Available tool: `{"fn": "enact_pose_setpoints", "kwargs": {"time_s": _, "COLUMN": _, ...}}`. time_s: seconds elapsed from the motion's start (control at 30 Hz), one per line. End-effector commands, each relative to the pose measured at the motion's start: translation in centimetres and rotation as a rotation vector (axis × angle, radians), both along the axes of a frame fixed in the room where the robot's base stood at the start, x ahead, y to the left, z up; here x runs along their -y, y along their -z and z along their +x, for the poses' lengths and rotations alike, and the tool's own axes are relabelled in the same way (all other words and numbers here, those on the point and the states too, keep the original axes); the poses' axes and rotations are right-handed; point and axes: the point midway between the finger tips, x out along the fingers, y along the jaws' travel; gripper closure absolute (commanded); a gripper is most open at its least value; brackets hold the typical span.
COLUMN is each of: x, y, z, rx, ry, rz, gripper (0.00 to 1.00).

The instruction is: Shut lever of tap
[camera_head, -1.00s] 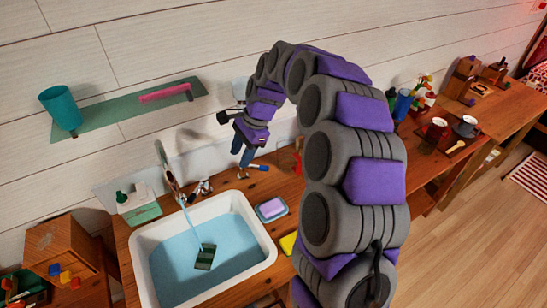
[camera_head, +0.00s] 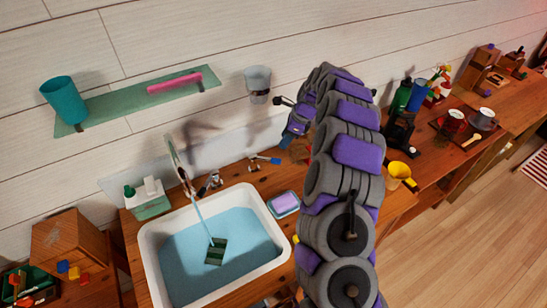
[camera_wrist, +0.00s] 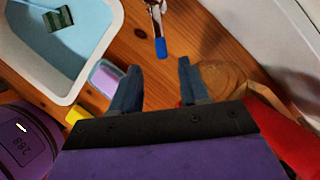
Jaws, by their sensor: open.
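The tap (camera_head: 178,165) stands behind the white basin, and a stream of water runs from its spout into it. Its lever (camera_head: 265,159) has a blue tip and sticks out to the right above the wooden counter. In the wrist view the blue-tipped lever (camera_wrist: 161,46) points toward my gripper, just beyond the fingertips. My gripper (camera_wrist: 158,75) is open and empty, with one finger to each side of the lever's line and not touching it. In the head view my gripper (camera_head: 296,130) is right of the lever, its fingers partly hidden.
The white basin (camera_head: 151,262) holds water and a dark green sponge (camera_head: 215,252). A soap dish (camera_head: 284,204) sits right of it. In the wrist view a round wooden thing (camera_wrist: 222,78) and a red thing (camera_wrist: 283,135) lie close by the right finger. A wall cup (camera_head: 258,82) hangs above.

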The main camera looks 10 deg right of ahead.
Motion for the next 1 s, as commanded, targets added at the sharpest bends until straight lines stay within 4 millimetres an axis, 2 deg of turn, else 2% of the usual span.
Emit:
{"fn": "enact_pose_setpoints", "kwargs": {"time_s": 0.03, "x": -0.4, "y": 1.1, "z": 0.1, "rx": -0.001, "ry": -0.001, "rz": 0.0, "gripper": 0.55}}
{"fn": "enact_pose_setpoints", "kwargs": {"time_s": 0.3, "x": -2.3, "y": 6.2, "z": 0.8, "rx": -0.003, "ry": -0.001, "rz": -0.001, "gripper": 0.55}}
{"fn": "enact_pose_setpoints", "kwargs": {"time_s": 0.5, "x": -3.5, "y": 9.1, "z": 1.3, "rx": 0.001, "ry": -0.001, "rz": -0.002, "gripper": 0.55}}
{"fn": "enact_pose_setpoints", "kwargs": {"time_s": 0.7, "x": -4.2, "y": 10.8, "z": 1.6, "rx": -0.001, "ry": -0.001, "rz": 0.0, "gripper": 0.55}}
{"fn": "enact_pose_setpoints", "kwargs": {"time_s": 1.0, "x": -4.3, "y": 11.0, "z": 1.6, "rx": 0.001, "ry": -0.001, "rz": 0.0, "gripper": 0.55}}
